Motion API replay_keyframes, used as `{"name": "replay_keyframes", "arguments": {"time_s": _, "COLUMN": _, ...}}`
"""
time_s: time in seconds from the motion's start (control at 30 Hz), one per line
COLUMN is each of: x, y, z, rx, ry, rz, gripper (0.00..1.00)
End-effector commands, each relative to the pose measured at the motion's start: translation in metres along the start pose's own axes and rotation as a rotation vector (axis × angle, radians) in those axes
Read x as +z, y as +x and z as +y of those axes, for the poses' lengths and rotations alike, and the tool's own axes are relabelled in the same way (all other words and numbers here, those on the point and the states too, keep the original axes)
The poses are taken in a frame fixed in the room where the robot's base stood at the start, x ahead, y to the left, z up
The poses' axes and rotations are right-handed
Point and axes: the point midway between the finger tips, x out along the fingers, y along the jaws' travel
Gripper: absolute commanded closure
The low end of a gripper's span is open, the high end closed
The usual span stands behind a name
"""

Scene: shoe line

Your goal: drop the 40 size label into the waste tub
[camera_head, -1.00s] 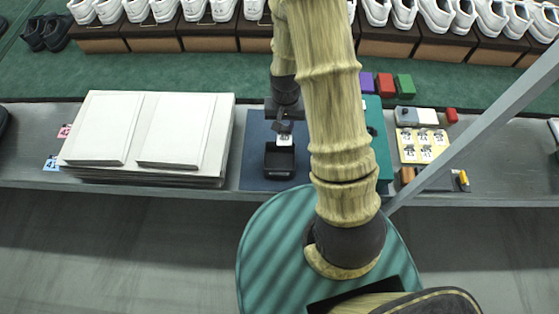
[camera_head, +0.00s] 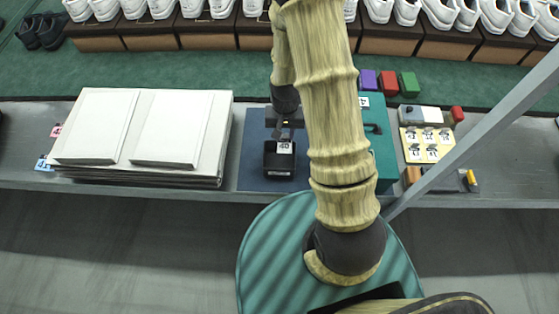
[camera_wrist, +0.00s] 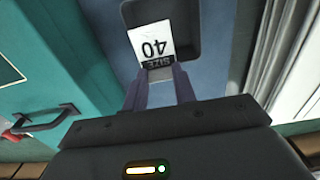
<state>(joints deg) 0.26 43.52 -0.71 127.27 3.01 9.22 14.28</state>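The 40 size label (camera_wrist: 152,42) is a small white card with a black SIZE band, also seen in the head view (camera_head: 285,148). My gripper (camera_wrist: 162,70) has its two fingertips at the card's SIZE end, shut on it by the edges. In the head view my gripper (camera_head: 284,136) is above the waste tub, with the card hanging below the fingers. The waste tub (camera_head: 279,165) is a small black open box on a blue mat. In the wrist view the tub (camera_wrist: 190,48) lies behind the card. Its inside is partly hidden by the card.
A teal case (camera_head: 383,150) with a handle stands right of the mat (camera_head: 254,160), partly behind my arm. A stack of white box lids (camera_head: 215,150) lies to the left. A yellow label sheet (camera_head: 428,145) and colored blocks are at right. Shoes on boxes line the back.

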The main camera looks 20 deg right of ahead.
Motion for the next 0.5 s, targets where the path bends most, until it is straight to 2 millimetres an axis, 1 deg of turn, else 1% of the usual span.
{"name": "replay_keyframes", "arguments": {"time_s": 0.03, "x": 0.0, "y": -0.0001, "z": 0.0, "rx": 0.0, "ry": 0.0, "rz": 0.0, "gripper": 0.63}}
{"name": "replay_keyframes", "arguments": {"time_s": 0.1, "x": 0.0, "y": -0.0001, "z": 0.0, "rx": 0.0, "ry": 0.0, "rz": 0.0, "gripper": 0.49}}
{"name": "replay_keyframes", "arguments": {"time_s": 0.37, "x": 0.0, "y": -0.0002, "z": 0.0, "rx": 0.0, "ry": 0.0, "rz": 0.0, "gripper": 0.49}}
{"name": "replay_keyframes", "arguments": {"time_s": 0.5, "x": -0.0003, "y": -0.0039, "z": -0.0001, "rx": 0.0, "ry": 0.0, "rz": 0.001, "gripper": 0.49}}
